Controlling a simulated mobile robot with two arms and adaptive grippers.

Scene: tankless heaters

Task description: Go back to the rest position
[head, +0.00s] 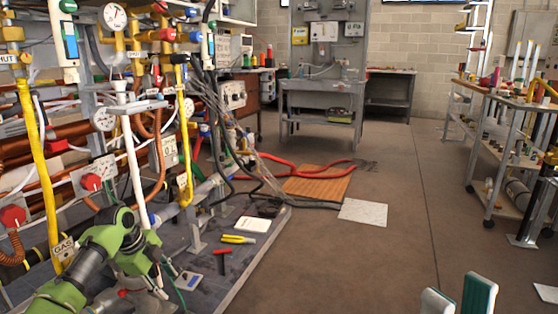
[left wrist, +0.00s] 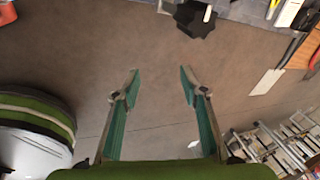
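My left arm (head: 110,245), green and grey, reaches in low at the left of the head view, in front of the pipe rack. Its fingers cannot be made out there. In the left wrist view my left gripper (left wrist: 159,74) is open, with two teal-padded fingers wide apart and only bare floor between them. My right gripper (head: 461,290) shows at the bottom right of the head view. Its pale, teal-lined fingertips stand apart with nothing seen between them. The rest of my right arm is out of view.
The pipe rack (head: 130,110) with valves and gauges fills the left, close to my left arm. Pliers (head: 238,239) and a red-handled tool (head: 222,252) lie on its grey base. A shelf cart (head: 510,150) stands at right.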

